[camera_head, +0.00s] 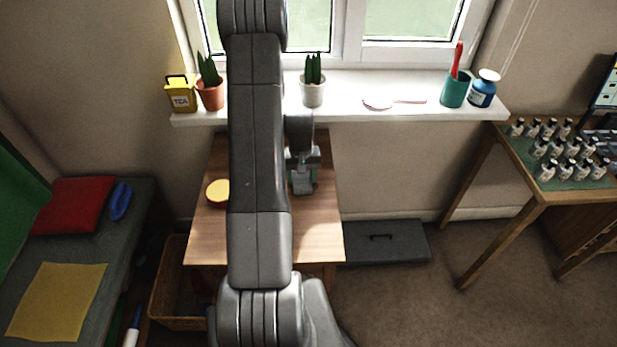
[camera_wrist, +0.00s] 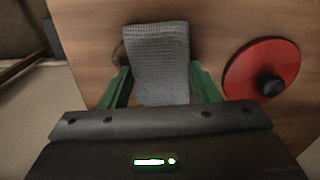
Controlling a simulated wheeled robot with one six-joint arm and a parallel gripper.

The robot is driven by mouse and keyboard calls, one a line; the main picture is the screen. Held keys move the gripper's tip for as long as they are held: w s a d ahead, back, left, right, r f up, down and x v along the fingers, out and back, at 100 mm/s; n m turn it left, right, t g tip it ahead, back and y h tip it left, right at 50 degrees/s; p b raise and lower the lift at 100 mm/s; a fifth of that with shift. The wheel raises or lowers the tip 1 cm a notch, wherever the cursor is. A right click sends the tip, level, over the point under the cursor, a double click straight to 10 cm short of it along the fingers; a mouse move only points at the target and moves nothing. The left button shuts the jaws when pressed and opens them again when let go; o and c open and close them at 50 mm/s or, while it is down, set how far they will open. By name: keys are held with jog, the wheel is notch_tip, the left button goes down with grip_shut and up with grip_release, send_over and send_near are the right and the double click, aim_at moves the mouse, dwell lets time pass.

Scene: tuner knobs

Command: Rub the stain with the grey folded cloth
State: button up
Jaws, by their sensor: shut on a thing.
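The grey folded cloth (camera_wrist: 158,55) has a waffle weave and sits between the green fingers of my gripper (camera_wrist: 160,80) in the wrist view. My gripper is shut on it, low over the wooden table (camera_wrist: 85,45). A dark brown patch, likely the stain (camera_wrist: 119,53), shows at the cloth's left edge; the rest of it is hidden by the cloth. In the head view my gripper (camera_head: 303,182) is over the right part of the small table (camera_head: 318,235), and the cloth is too small there to make out clearly. I cannot tell whether the cloth touches the table.
A red round lid with a black knob (camera_wrist: 262,70) lies right of the cloth in the wrist view. A yellow round thing (camera_head: 217,191) is on the table's left side. The windowsill (camera_head: 350,90) behind holds potted plants and a teal cup (camera_head: 454,90). The table's front right is clear.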

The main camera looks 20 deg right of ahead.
jog(key=shift+w+a+b, duration=0.2)
jog(key=shift+w+a, duration=0.05)
jog(key=shift+a, duration=0.8)
jog(key=shift+w+a+b, duration=0.2)
jog(key=shift+w+a, duration=0.05)
jog(key=shift+a, duration=0.75)
jog(key=shift+f+b, duration=0.15)
jog(key=shift+b, duration=0.2)
